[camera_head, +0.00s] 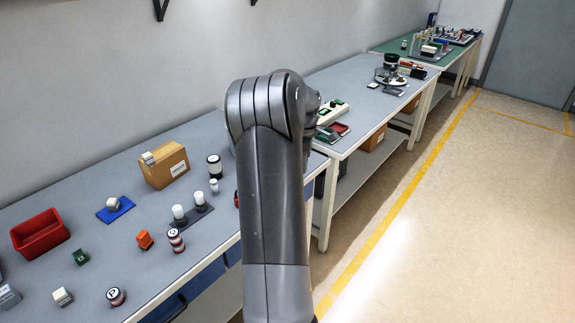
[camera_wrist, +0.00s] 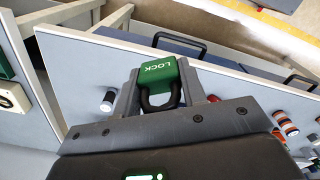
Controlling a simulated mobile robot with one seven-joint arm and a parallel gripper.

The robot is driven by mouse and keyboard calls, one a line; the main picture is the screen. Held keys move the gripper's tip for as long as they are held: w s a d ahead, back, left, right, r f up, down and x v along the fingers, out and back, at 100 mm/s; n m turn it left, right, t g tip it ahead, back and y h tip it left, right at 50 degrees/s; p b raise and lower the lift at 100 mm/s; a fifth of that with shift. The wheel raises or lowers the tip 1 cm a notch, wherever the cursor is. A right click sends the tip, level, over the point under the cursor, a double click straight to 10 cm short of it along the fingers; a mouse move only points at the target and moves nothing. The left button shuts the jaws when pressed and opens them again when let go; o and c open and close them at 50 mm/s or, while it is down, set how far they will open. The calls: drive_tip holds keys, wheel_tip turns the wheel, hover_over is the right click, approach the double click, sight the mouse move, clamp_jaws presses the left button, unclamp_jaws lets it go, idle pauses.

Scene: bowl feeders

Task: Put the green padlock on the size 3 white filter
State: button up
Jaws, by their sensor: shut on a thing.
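My gripper (camera_wrist: 160,92) is shut on the green padlock (camera_wrist: 160,72), with its LOCK lettering and dark shackle showing between the fingers in the wrist view. In the head view my arm hides the gripper and padlock.
The near table (camera_head: 95,178) also carries a red bin (camera_head: 40,234), a cardboard box (camera_head: 165,165), a blue pad (camera_head: 116,211), an orange block (camera_head: 145,239), a green block (camera_head: 81,257) and banded cylinders (camera_head: 176,240). Further tables stand behind; the floor at right is clear.

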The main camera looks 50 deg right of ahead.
drive_tip(key=shift+s+r, duration=0.3)
drive_tip(key=shift+s, duration=0.05)
drive_tip(key=w+a+r+n, duration=0.3)
drive_tip(key=w+n, duration=0.1)
drive_tip(key=w, duration=0.3)
drive_tip(key=w+a+r+n, duration=0.2)
drive_tip(key=w+r+n, duration=0.15)
drive_tip(key=w, duration=0.35)
drive_tip(key=w+a+r+n, duration=0.2)
drive_tip(key=w+a+n, duration=0.1)
drive_tip(key=w+n, duration=0.3)
drive_tip(key=m, duration=0.2)
hover_over(213, 159)
drive_tip(key=shift+n, duration=0.25)
wheel_tip(213, 159, down, 7)
drive_tip(key=shift+d+r, duration=0.1)
drive_tip(key=shift+r, duration=0.1)
drive_tip(key=shift+f, duration=2.05)
drive_tip(key=o, duration=0.6)
drive_tip(key=shift+f, duration=0.15)
drive_tip(key=o, duration=0.4)
